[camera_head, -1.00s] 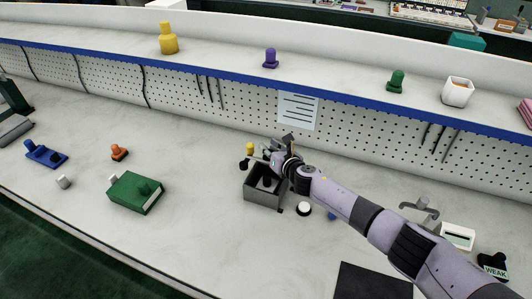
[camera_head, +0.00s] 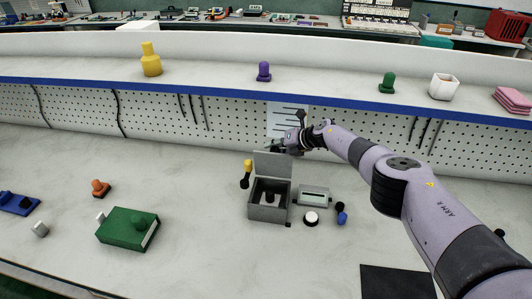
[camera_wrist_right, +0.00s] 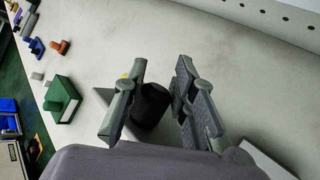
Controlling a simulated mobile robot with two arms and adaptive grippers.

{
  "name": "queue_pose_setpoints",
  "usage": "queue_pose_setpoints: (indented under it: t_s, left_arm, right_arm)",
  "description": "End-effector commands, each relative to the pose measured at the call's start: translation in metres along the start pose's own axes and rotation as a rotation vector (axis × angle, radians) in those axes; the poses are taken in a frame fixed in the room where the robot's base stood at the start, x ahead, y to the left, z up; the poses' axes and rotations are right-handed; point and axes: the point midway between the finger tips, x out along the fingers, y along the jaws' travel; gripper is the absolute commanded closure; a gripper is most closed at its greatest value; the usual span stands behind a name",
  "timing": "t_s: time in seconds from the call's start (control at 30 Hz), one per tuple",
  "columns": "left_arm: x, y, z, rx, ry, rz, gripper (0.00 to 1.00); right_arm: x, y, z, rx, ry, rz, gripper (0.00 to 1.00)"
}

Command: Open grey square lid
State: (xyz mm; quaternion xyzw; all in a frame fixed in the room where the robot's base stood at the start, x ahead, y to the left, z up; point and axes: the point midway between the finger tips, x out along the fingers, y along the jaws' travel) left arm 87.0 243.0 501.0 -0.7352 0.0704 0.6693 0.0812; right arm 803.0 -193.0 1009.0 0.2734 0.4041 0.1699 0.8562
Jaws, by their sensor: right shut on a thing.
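The grey square box (camera_head: 268,212) stands on the bench, with a dark knobbed piece (camera_head: 269,197) inside. Its grey square lid (camera_head: 273,164) stands about upright at the box's back edge, so the box is open on top. My right gripper (camera_head: 281,147) is at the lid's upper edge, coming from behind and right. In the right wrist view, the fingers (camera_wrist_right: 160,100) are on either side of a dark round knob (camera_wrist_right: 152,104), which appears to be the lid's handle. My left gripper is not in view.
A yellow-topped black piece (camera_head: 246,174) stands left of the box. A grey device (camera_head: 313,195), a white round button (camera_head: 311,218) and a blue piece (camera_head: 342,216) are at the right. A green block (camera_head: 128,228) lies left. The shelf (camera_head: 210,72) runs behind.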

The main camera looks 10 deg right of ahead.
Motion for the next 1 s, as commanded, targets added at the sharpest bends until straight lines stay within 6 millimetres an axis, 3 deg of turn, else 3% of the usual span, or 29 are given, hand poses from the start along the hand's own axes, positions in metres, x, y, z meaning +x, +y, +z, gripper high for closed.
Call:
queue_pose_setpoints:
  t_s: [0.03, 0.2, 0.77, 0.8, 1.0]
  left_arm:
    - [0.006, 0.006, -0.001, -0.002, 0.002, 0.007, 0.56]
    - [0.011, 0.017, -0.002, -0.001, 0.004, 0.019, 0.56]
    - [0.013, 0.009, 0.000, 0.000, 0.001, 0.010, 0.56]
    - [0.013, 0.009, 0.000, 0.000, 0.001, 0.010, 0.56]
    - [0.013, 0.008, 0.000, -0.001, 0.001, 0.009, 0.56]
  right_arm:
    - [0.002, -0.009, -0.005, 0.006, 0.014, -0.008, 1.00]
    - [-0.001, -0.013, -0.005, 0.029, 0.040, -0.009, 1.00]
    - [-0.002, -0.015, -0.007, 0.037, 0.061, -0.009, 1.00]
    - [-0.002, -0.015, -0.007, 0.037, 0.061, -0.009, 0.74]
    - [-0.003, -0.014, -0.006, 0.038, 0.058, -0.007, 0.60]
